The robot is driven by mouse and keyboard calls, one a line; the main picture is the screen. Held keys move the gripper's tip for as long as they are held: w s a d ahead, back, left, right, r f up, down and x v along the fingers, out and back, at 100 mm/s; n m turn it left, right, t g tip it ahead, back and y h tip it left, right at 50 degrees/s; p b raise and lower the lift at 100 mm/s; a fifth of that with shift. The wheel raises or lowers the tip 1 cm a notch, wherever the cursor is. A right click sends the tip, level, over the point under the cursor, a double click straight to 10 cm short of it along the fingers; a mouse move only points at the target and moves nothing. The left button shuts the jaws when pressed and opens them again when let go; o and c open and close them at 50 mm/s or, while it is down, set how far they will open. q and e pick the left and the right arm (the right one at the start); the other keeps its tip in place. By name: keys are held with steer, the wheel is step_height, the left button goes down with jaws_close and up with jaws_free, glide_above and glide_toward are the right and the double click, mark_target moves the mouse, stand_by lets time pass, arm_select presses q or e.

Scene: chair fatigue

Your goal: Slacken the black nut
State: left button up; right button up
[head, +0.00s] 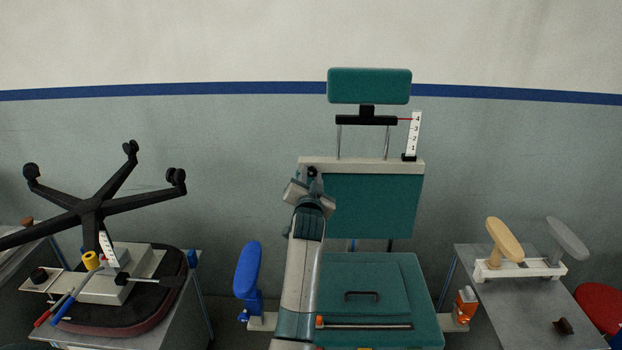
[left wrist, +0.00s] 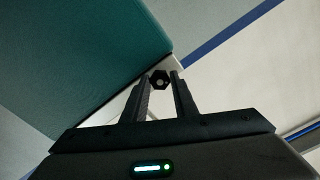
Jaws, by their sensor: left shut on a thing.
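The black nut (left wrist: 160,79) sits between my left gripper's fingertips (left wrist: 162,85) in the left wrist view, a dark hexagon with a lighter centre. In the head view the nut (head: 312,171) is a small dark spot at the upper left end of the pale crossbar (head: 375,165) on the green chair's backrest (head: 370,206). My left gripper (head: 309,180) reaches up to it there and is shut on it. My left arm and hand hide part of the crossbar's left end and the backrest's left edge. My right gripper is not in view.
A green headrest (head: 369,86) stands above the crossbar, beside a white numbered scale (head: 414,134). A blue armrest (head: 249,270) is left of the seat. Benches stand on both sides, the left one holding an upturned chair base (head: 90,208).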

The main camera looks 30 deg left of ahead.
arm_select(q)
steer(key=shift+f+n, duration=0.2)
steer(key=shift+n, duration=0.9)
steer(key=o, duration=1.1)
steer(key=shift+s, duration=0.1)
